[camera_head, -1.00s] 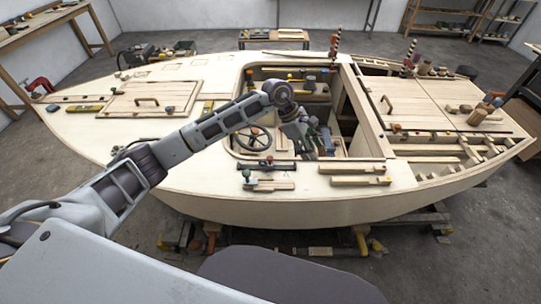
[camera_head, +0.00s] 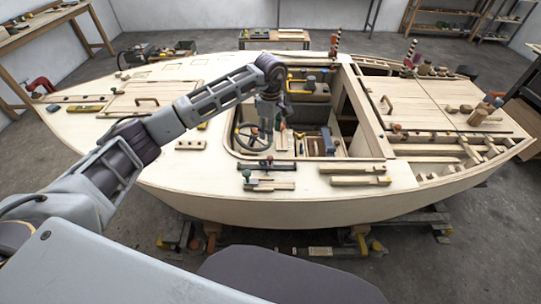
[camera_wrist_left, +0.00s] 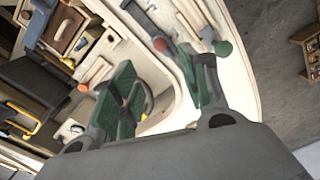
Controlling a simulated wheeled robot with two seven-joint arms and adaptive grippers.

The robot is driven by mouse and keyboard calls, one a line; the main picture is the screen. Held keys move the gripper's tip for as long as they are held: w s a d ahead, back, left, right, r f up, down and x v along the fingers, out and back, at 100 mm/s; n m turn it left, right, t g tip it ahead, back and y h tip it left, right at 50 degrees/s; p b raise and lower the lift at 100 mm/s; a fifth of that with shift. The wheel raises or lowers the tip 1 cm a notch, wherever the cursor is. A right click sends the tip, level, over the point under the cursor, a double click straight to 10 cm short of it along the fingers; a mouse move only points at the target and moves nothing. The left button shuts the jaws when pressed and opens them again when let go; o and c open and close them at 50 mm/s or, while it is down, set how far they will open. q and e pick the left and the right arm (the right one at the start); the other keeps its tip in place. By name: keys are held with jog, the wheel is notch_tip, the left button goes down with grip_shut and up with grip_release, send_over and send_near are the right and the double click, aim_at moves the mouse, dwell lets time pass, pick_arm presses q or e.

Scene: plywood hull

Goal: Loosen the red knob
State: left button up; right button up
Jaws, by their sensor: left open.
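An orange-red knob (camera_wrist_left: 160,43) shows further left, near the cockpit edge. In the head view the left gripper (camera_head: 268,122) points down over the near left part of the cockpit, by the steering wheel (camera_head: 252,138). My right gripper is not in view.
The plywood hull (camera_head: 300,208) fills the middle of the head view. The open cockpit holds a yellow handle (camera_head: 291,84) and several small fittings. Wooden blocks (camera_head: 355,181) and clamp-like tools (camera_head: 268,184) lie on the near deck. The left deck has a hatch and some clear room.

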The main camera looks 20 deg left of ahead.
aim_at(270, 158)
pick_arm(q)
notch_tip(270, 158, down, 12)
jog(key=shift+r+p, duration=0.1)
jog(key=shift+p, duration=0.95)
jog(key=shift+f, duration=0.95)
grip_shut()
